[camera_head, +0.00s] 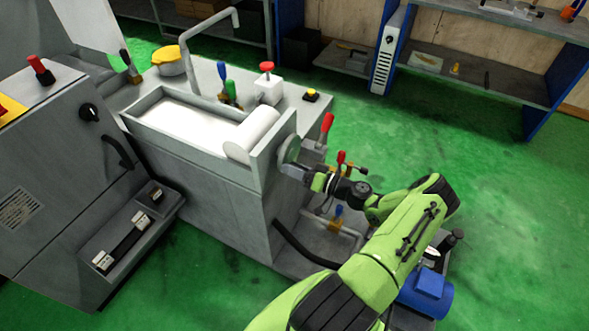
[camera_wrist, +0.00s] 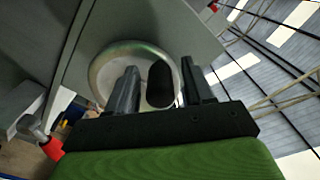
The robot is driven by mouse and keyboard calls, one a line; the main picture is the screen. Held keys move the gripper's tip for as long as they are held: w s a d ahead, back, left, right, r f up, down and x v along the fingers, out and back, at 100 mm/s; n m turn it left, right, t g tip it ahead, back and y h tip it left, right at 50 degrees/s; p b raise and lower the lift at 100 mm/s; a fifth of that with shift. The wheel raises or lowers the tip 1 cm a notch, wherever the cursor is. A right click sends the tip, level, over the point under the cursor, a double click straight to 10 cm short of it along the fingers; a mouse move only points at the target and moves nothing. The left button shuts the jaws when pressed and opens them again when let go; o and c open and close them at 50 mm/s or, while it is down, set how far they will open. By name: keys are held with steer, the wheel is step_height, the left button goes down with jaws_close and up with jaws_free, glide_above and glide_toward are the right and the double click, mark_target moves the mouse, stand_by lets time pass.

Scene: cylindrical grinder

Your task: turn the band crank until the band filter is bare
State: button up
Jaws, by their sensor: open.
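The band filter (camera_head: 148,103) is a grey open trough on the machine, with a white band (camera_head: 190,122) lying in it and a white roll (camera_head: 250,137) at its right end. The band crank (camera_head: 290,151) is a round grey wheel on the trough's right end wall. In the wrist view the crank's pale rim (camera_wrist: 97,72) and its dark knob (camera_wrist: 160,86) face me. My gripper (camera_head: 302,172) is at the crank. In the wrist view my gripper (camera_wrist: 160,88) is open, with one finger on each side of the knob. I cannot tell whether they touch it.
A red lever (camera_head: 327,127) stands just beside the crank, and another red handle (camera_head: 340,160) is close to my wrist. A blue motor (camera_head: 428,285) is low by my arm. Green floor (camera_head: 460,150) is clear to the right, before the shelves (camera_head: 480,75).

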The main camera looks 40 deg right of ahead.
jaws_close()
steer(key=f+n+b, duration=0.1)
steer(key=n+b, duration=0.1)
steer(key=shift+f+b, duration=0.3)
steer(key=shift+b, duration=0.1)
steer(key=n+b, duration=0.2)
steer(key=shift+d+f+n, duration=0.15)
steer(key=shift+f+n, duration=0.15)
steer(key=shift+n, duration=0.1)
jaws_free()
